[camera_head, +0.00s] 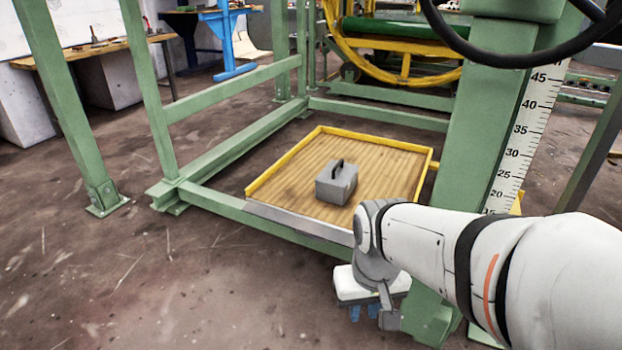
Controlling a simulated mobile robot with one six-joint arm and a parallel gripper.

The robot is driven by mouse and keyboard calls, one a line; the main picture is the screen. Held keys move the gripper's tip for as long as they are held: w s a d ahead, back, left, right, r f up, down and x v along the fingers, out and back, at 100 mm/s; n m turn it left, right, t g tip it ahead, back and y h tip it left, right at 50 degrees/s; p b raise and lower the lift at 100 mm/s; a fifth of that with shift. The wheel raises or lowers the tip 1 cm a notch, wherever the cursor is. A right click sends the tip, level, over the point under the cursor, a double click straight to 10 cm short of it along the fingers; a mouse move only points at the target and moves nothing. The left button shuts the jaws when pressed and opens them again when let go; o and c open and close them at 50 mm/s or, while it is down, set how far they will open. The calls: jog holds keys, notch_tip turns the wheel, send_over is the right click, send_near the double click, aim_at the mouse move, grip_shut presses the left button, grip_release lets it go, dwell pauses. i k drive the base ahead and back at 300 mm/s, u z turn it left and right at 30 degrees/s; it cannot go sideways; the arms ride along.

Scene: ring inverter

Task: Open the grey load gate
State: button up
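The grey load gate appears to be the low grey metal strip (298,222) along the near edge of the yellow-rimmed platform. Its right end is hidden behind my arm. I cannot tell clearly whether it stands up or is folded down. My gripper (364,312) points down, in front of and to the right of the strip, outside the green frame. It appears apart from the strip. Its blue fingertips show small and partly hidden under the pale gripper body, so their opening is unclear. Nothing is seen in them.
A grey block with a dark handle (336,183) sits on the platform (285,165). Green posts and rails (245,140) surround it. A thick green column with a scale (480,120) stands right, close to my arm. The floor (130,270) at the left front is clear.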

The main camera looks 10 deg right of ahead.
aim_at(334, 235)
jog(key=z, duration=0.7)
jog(key=k, duration=1)
jog(key=u, duration=1.2)
jog(key=i, duration=1.45)
